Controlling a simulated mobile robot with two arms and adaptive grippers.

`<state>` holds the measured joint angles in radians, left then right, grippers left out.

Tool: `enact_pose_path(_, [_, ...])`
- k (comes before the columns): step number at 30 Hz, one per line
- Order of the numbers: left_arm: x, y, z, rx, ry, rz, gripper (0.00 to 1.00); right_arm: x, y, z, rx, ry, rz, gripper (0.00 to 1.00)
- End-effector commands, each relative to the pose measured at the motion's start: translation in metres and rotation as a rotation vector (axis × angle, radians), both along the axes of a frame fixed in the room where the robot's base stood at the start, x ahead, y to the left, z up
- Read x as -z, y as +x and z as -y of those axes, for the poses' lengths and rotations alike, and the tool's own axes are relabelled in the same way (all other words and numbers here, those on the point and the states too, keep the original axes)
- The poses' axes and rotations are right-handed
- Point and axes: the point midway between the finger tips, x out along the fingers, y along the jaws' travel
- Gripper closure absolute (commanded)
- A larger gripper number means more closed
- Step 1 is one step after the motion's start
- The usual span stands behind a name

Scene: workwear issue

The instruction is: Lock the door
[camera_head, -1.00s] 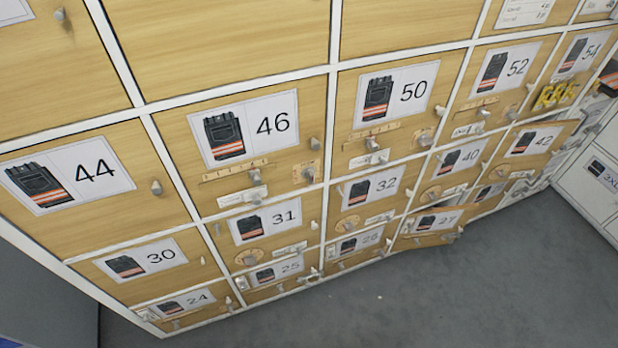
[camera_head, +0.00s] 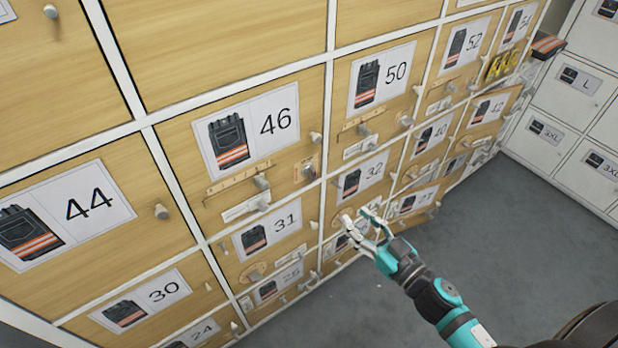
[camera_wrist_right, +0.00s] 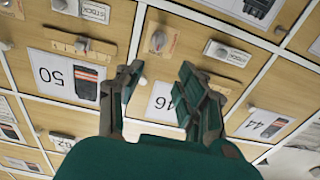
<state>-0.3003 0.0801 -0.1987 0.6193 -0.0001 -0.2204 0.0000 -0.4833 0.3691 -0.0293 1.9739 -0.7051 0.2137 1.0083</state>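The wall of wooden locker doors has several doors with numbers, knobs and small lock fittings; which one the task means cannot be told. Door 46 (camera_head: 170,137) looks closed, with a wooden slide strip (camera_head: 235,187) and a small turn fitting (camera_head: 306,172) below its label. Door 50 (camera_head: 345,85) also looks closed and has a similar strip. Door 42 (camera_head: 489,108) stands ajar. My right gripper (camera_head: 361,217) is open and empty, in front of the lower doors. In the right wrist view its spread fingers (camera_wrist_right: 160,72) point toward the doors, overlapping label 46. My left gripper is not in view.
White drawers (camera_head: 566,95) stand at the right. A yellow item (camera_head: 500,65) hangs near door 54. The grey floor (camera_head: 530,240) is clear. Knobs (camera_head: 161,211) and fittings stick out from the doors.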

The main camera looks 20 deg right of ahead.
Motion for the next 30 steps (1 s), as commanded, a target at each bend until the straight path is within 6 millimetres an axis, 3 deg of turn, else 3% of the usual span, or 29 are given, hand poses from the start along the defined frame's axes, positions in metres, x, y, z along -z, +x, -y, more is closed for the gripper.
enact_pose_path(5, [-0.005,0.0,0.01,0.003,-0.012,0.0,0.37,-0.002,0.033,-0.011,0.0,-0.001,0.004,0.62])
enact_pose_path(18, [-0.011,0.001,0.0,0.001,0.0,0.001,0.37,-0.002,0.122,-0.043,0.002,0.0,0.002,0.62])
enact_pose_path(24, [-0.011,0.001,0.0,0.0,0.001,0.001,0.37,0.0,0.146,-0.052,0.002,0.0,0.0,0.62])
enact_pose_path(30, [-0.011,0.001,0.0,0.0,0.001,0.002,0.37,0.0,0.154,-0.055,0.002,-0.001,-0.001,0.62])
